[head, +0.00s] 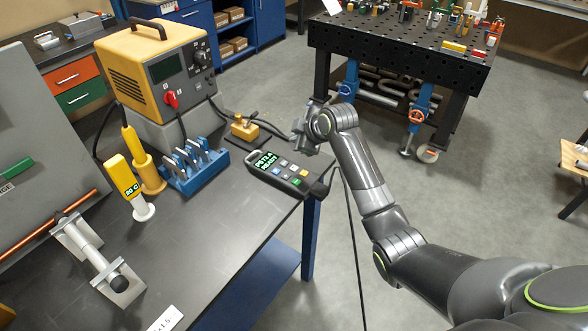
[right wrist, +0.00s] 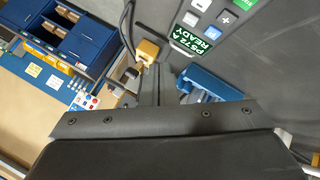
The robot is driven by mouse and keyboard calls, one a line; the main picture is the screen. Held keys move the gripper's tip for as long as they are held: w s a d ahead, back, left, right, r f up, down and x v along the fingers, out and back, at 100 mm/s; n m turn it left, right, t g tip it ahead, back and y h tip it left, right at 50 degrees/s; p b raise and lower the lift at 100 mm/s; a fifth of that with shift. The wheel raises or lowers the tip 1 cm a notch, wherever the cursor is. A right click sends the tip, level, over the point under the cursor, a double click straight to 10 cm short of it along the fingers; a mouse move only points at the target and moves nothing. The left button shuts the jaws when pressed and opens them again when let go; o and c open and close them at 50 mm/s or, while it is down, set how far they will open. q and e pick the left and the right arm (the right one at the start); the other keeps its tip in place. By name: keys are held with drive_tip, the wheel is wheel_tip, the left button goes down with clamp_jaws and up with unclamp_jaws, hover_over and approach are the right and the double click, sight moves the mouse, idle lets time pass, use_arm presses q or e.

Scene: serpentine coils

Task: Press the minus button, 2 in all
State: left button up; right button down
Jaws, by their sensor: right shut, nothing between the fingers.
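The dark handheld control pendant (head: 259,177) lies on the near table at its right edge, its green display reading "READY" on the lower line. Its small coloured buttons sit right of the display; the minus mark is too small to read in the head view. In the right wrist view the display (right wrist: 186,41) is at the top, with a plus button (right wrist: 226,18), a blue button (right wrist: 213,33) and a grey button (right wrist: 191,19) beside it. My right gripper (head: 299,136) is shut and empty, above and behind the pendant, apart from it. My left gripper is not in view.
A yellow power unit (head: 130,75) stands at the back left. A blue rack (head: 187,178) of tools and a small yellow block (head: 244,129) with a dark handle are left of the pendant. A black cable (head: 352,225) hangs off the table edge.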

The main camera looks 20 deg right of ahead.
drive_tip(key=b, duration=0.6)
hover_over(294, 169)
drive_tip(key=f, duration=0.5)
drive_tip(key=shift+s+d+f, duration=0.25)
drive_tip(key=shift+d+f, duration=0.1)
drive_tip(key=shift+f+b, duration=0.4)
drive_tip(key=shift+f, duration=0.9)
drive_tip(key=shift+f, duration=0.15)
drive_tip(key=shift+f, duration=0.25)
drive_tip(key=shift+f, duration=0.4)
idle(0.7)
drive_tip(key=shift+r+p, duration=0.85)
drive_tip(key=shift+p, duration=0.1)
